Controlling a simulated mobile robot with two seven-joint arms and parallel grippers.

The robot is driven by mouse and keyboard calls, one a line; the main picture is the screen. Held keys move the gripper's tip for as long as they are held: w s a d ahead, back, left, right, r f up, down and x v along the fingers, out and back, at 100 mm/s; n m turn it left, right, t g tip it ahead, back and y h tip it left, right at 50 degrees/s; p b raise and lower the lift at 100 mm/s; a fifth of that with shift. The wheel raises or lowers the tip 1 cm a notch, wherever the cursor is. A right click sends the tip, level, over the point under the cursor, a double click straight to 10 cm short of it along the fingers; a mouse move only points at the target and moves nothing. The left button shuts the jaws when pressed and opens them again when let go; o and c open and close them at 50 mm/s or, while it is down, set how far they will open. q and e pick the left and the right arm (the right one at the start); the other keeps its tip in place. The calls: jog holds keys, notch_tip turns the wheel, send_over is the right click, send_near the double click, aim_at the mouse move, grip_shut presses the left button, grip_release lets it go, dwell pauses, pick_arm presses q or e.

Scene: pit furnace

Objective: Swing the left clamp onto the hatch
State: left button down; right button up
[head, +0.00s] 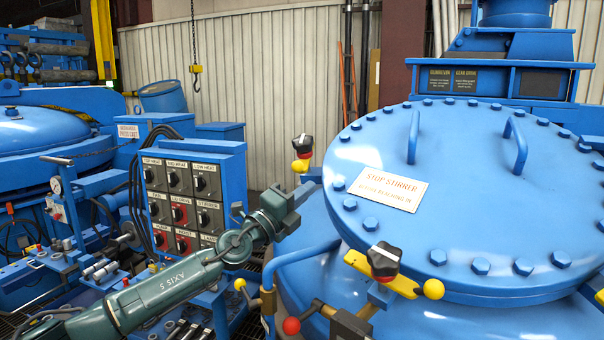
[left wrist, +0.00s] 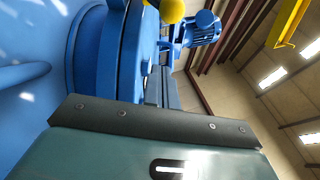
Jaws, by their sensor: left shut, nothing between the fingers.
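The hatch (head: 460,190) is a large round blue lid with bolts around its rim, two handles and a white sign. A clamp (head: 301,165) with a black knob and yellow end stands at the hatch's left edge; my gripper partly hides its lower part. I cannot tell whether it lies over the rim. My left gripper (head: 304,191) is just below this clamp, shut and empty; contact is unclear. In the left wrist view a yellow ball (left wrist: 171,10) shows beyond the dark gripper edge. My right gripper is not in view.
A second clamp (head: 384,262), with black knob and yellow bar, sits at the hatch's front rim. A bent blue pipe (head: 290,262) and a red ball knob (head: 291,326) are below my gripper. A control panel (head: 188,195) stands close behind my left arm.

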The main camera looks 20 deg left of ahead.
pick_arm(q)
jog(key=w+b, duration=0.1)
jog(key=w+a+r+b, duration=0.1)
jog(key=w, duration=0.1)
jog(key=w+a+r+b, duration=0.1)
jog(key=b, duration=0.1)
jog(key=shift+w+r, duration=0.1)
jog(key=shift+w, duration=0.1)
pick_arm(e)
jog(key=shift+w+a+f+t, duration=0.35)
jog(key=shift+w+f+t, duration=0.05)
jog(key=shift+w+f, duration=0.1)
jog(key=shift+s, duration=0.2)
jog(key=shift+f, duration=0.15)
